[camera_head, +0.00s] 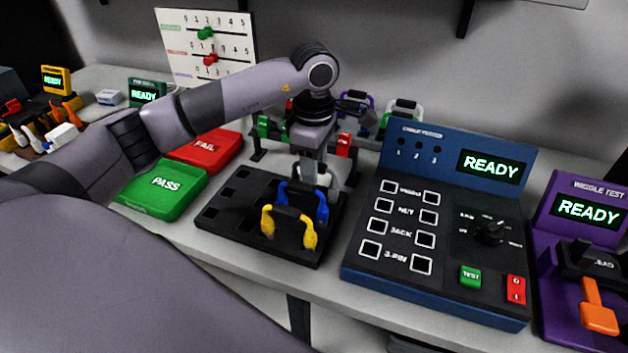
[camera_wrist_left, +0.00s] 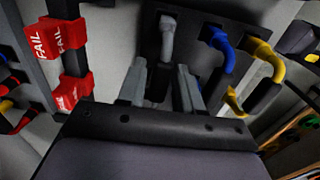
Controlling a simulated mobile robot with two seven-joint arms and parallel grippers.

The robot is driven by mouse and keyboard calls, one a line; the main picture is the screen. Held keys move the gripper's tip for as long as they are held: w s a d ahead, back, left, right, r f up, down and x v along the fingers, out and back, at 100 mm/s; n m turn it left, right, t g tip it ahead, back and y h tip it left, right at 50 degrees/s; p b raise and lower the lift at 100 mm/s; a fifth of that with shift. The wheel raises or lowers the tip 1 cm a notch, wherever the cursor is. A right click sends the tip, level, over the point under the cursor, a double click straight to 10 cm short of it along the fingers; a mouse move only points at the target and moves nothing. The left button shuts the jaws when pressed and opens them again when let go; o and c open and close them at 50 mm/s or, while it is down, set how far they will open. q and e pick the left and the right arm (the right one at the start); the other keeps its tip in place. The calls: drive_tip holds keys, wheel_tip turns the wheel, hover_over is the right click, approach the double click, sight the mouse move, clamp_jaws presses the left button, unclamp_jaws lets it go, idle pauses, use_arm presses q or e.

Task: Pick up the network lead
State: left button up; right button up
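Three short leads stand in a black slotted tray (camera_head: 232,199): one with grey-white ends (camera_head: 325,173), a blue one (camera_head: 322,205) and a yellow one (camera_head: 308,233). I cannot read which is the network lead. My left gripper (camera_head: 308,180) points down over the grey-ended lead. In the left wrist view that lead (camera_wrist_left: 167,38) runs between the two fingers (camera_wrist_left: 162,85), which stand apart on either side of its black middle. The blue (camera_wrist_left: 223,50) and yellow (camera_wrist_left: 268,57) leads are to the right of the fingers there. My right gripper is out of view.
Green PASS (camera_head: 165,188) and red FAIL (camera_head: 208,150) trays lie left of the black tray. A blue tester (camera_head: 440,225) reading READY stands close on its right, with a purple tester (camera_head: 580,250) beyond. A rack with leads (camera_head: 262,150) stands behind.

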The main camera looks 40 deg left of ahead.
use_arm(q)
clamp_jaws()
wheel_tip(320, 180, up, 8)
drive_tip(key=shift+w+r, duration=0.1)
drive_tip(key=shift+r, duration=0.1)
wheel_tip(320, 180, up, 15)
drive_tip(key=p, duration=0.4)
drive_tip(key=shift+f+p, duration=0.15)
drive_tip(key=shift+p, duration=0.2)
drive_tip(key=shift+f, duration=0.1)
